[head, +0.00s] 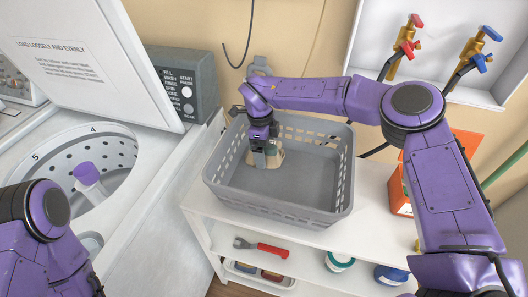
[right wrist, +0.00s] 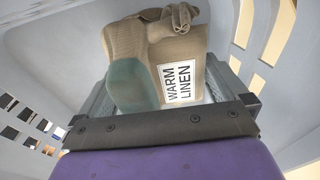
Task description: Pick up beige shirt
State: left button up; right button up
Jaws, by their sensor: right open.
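The beige shirt (head: 277,160) lies bundled near the back left of the grey basket (head: 230,192), partly hidden by my right gripper. In the right wrist view the shirt (right wrist: 188,45) shows a teal patch and a white "WARM LINEN" label (right wrist: 179,82). My right gripper (head: 264,160) points down into the basket at the shirt and is open. In the right wrist view the shirt appears between or just beyond its grey fingers; contact cannot be told. My left arm shows at the bottom left, but its gripper is out of view.
The basket has slotted walls and stands on a white shelf unit (head: 292,240). An open washer (head: 30,160) is at the left, its lid (head: 85,55) raised. A red-handled wrench (head: 262,247) and tubs lie on the lower shelf. An orange box (head: 400,195) stands right of the basket.

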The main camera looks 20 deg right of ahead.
jog(key=shift+s+r, duration=0.15)
jog(key=shift+s, duration=0.15)
jog(key=shift+c, duration=0.7)
jog(key=shift+s+r, duration=0.15)
jog(key=c, duration=0.9)
jog(key=shift+o, duration=0.2)
